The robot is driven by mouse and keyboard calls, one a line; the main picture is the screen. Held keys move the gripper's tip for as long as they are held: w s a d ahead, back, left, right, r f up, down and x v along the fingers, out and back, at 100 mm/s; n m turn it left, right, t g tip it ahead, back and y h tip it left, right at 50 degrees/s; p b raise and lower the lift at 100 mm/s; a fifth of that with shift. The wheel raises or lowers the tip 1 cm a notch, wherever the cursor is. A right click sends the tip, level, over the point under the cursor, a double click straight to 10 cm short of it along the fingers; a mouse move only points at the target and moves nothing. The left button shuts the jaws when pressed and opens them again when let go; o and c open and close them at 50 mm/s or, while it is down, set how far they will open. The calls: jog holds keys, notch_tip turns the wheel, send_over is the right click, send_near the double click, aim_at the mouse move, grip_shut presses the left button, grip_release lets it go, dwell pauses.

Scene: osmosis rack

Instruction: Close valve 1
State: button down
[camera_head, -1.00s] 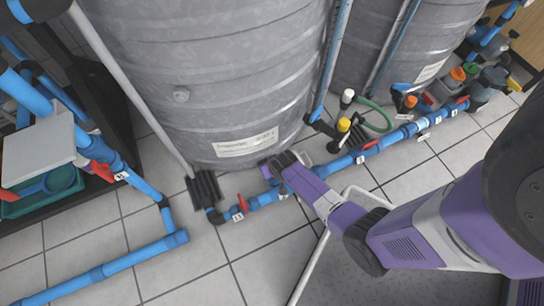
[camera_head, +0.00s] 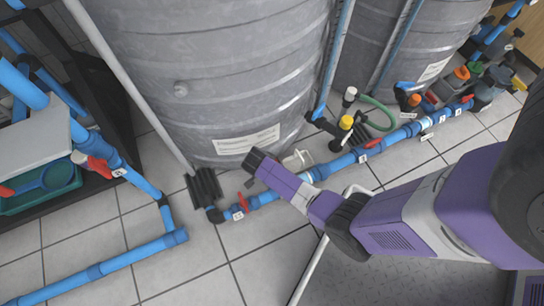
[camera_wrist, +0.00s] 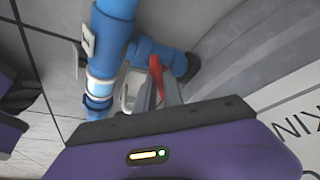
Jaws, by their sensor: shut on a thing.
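In the wrist view my gripper (camera_wrist: 152,97) has its two grey fingers on either side of a red valve handle (camera_wrist: 155,72) and is shut on it. The handle stands at a blue fitting beside a thicker blue pipe (camera_wrist: 115,30). I cannot read the tag numbers.
A large grey tank (camera_head: 235,80) stands close behind the gripper, with a second tank to the right. More red-handled valves (camera_head: 372,143) line the pipe to the right. A black-framed rack with a green tray (camera_head: 45,192) is at the left.

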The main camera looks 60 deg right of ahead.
jog(key=m, duration=0.2)
jog(key=m+g+b, duration=0.1)
jog(key=m, duration=0.1)
jog(key=shift+w+f+g+b, duration=0.1)
jog(key=shift+w+g+b, duration=0.1)
jog(key=shift+g+b, duration=0.1)
jog(key=shift+m+g+y+b, duration=0.5)
jog(key=shift+m+g, duration=0.1)
jog(key=shift+m, duration=1.2)
jog(key=c, duration=1.5)
grip_release()
jog(key=shift+o, duration=0.2)
jog(key=p+v, duration=0.4)
jog(key=v, duration=0.4)
